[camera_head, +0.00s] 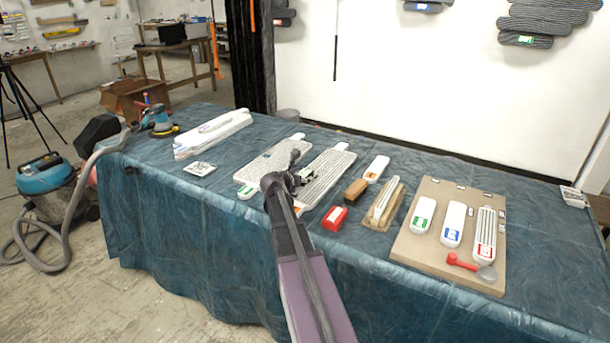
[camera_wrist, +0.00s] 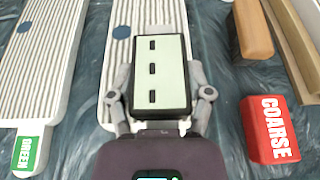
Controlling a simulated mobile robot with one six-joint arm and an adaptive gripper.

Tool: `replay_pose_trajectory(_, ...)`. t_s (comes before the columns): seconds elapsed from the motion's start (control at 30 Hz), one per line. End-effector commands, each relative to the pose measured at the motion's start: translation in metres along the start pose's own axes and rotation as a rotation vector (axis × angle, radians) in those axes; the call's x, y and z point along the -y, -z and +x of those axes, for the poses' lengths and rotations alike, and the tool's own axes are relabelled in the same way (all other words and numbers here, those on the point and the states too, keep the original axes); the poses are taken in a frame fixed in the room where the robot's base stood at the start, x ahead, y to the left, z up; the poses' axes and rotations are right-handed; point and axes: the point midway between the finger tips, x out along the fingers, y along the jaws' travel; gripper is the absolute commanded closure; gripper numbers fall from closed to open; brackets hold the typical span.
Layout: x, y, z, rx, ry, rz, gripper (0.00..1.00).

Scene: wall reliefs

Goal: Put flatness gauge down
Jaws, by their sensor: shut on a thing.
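The flatness gauge (camera_wrist: 156,70) is a dark block with a pale green face and three dark slots; I take it to be the thing in my jaws. In the wrist view my gripper (camera_wrist: 160,92) is shut on it, one finger on each side. It is over a ribbed white board (camera_wrist: 120,60); I cannot tell if it touches the board. In the head view my gripper (camera_head: 292,180) is above the table (camera_head: 190,245), between two white boards, and the arm hides part of them. The left board (camera_head: 268,163) has a green label (camera_wrist: 27,151).
A red block marked COARSE (camera_wrist: 268,130) and a brown block (camera_head: 355,190) lie right of the gripper. A wooden holder (camera_head: 386,207) and a tan panel (camera_head: 415,255) with three labelled pieces stand further right. Bare cloth lies along the front edge.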

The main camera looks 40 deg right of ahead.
Motion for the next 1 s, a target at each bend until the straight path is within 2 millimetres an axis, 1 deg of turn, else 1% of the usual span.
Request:
replay_pose_trajectory(0.03, -0.004, 0.001, -0.004, 0.000, 0.003, 0.001, 0.92)
replay_pose_trajectory(0.17, -0.007, 0.002, -0.007, 0.001, 0.007, 0.003, 0.92)
replay_pose_trajectory(0.43, -0.007, 0.002, -0.007, 0.001, 0.007, 0.003, 0.92)
replay_pose_trajectory(0.57, -0.011, 0.001, -0.002, 0.001, 0.007, 0.003, 0.92)
replay_pose_trajectory(0.67, -0.016, -0.002, 0.007, 0.001, 0.007, 0.003, 0.92)
replay_pose_trajectory(0.77, -0.023, -0.006, 0.020, 0.001, 0.007, 0.003, 0.92)
replay_pose_trajectory(1.0, -0.043, -0.018, 0.060, 0.002, 0.006, 0.002, 0.92)
